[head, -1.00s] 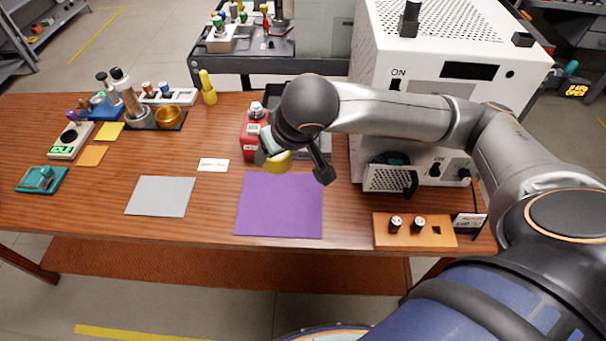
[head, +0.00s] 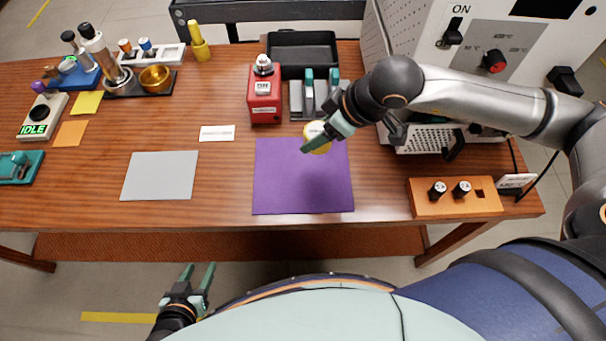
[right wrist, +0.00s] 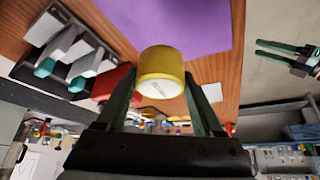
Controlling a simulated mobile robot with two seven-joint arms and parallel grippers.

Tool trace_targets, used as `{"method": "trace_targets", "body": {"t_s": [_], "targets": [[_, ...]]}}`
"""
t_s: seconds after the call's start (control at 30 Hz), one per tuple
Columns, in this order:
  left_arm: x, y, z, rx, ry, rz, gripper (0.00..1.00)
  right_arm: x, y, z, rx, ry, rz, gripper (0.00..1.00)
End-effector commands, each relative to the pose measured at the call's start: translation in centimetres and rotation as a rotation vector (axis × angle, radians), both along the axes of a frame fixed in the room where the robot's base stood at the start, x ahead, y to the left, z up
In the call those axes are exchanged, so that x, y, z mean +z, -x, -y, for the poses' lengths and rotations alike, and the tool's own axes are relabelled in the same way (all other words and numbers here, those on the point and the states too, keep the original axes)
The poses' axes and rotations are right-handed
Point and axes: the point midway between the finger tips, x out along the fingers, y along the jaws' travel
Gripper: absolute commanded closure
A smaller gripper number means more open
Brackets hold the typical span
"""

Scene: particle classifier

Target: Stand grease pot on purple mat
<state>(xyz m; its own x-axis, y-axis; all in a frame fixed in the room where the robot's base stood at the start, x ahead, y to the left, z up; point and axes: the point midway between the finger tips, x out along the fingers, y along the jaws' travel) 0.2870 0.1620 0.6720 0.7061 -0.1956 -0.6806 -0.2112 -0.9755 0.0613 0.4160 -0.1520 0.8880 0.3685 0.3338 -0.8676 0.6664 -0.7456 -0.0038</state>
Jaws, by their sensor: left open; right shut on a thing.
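The grease pot (head: 319,145) is a small yellow pot, held by my right gripper (head: 323,136) at the far edge of the purple mat (head: 300,185) in the head view. The mat lies flat and bare on the table. In the right wrist view the pot (right wrist: 161,68) sits between the two fingers, its pale labelled face towards the camera, with the mat (right wrist: 185,22) beyond it. I cannot tell how high the pot is above the table. My left gripper (head: 201,273) is open and empty, in front of the table's near edge.
A grey mat (head: 160,176) lies left, with clear table between.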

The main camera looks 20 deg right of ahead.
Motion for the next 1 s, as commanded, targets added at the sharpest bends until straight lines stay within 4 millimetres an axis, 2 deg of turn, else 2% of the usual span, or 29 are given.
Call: {"method": "trace_targets", "body": {"t_s": [0.3,0.57,0.73,1.0], "targets": [[0.3,-0.2,0.3,-0.005,0.006,0.009,0.50,-5.4,0.2,-0.3,0.045,-0.002,-0.002,0.91],[0.3,-0.3,0.2,-0.004,0.003,0.012,0.50,-7.7,0.2,-0.3,0.045,0.000,0.000,0.91],[0.2,-0.3,-0.1,-0.001,0.000,0.012,0.50,-10.1,0.2,-0.3,0.044,-0.001,-0.002,0.91],[-0.1,-0.2,-0.2,0.000,-0.003,0.006,0.50,-10.5,0.1,-0.3,0.044,-0.001,0.004,0.91]]}}
